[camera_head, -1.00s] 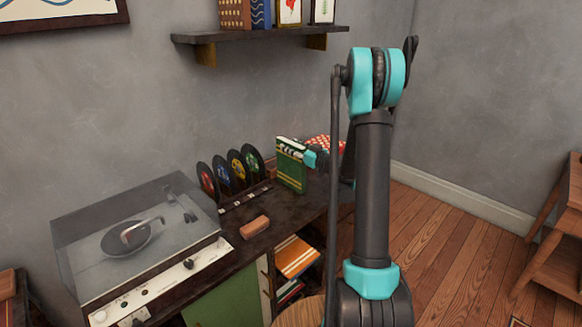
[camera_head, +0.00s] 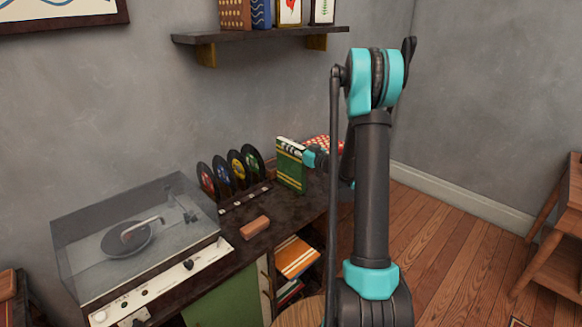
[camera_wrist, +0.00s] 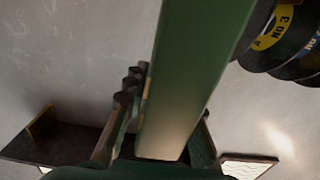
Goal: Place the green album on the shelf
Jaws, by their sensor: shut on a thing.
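The green album (camera_head: 291,170), with pale stripes near its top, stands upright at the back of the dark cabinet top, right of the records. My gripper (camera_head: 310,157) is shut on it from the right, partly hidden behind my arm. I cannot tell whether the album touches the cabinet. In the wrist view the album (camera_wrist: 190,75) fills the middle as a green slab between the fingers of my gripper (camera_wrist: 160,148). The wall shelf (camera_head: 262,36) is above and holds several upright albums.
Several records (camera_head: 237,168) stand in a rack close left of the album. A turntable (camera_head: 140,240) with a clear cover is at the left. A reddish block (camera_head: 255,227) lies on the cabinet top (camera_head: 280,215). A red-and-white patterned thing is behind my gripper.

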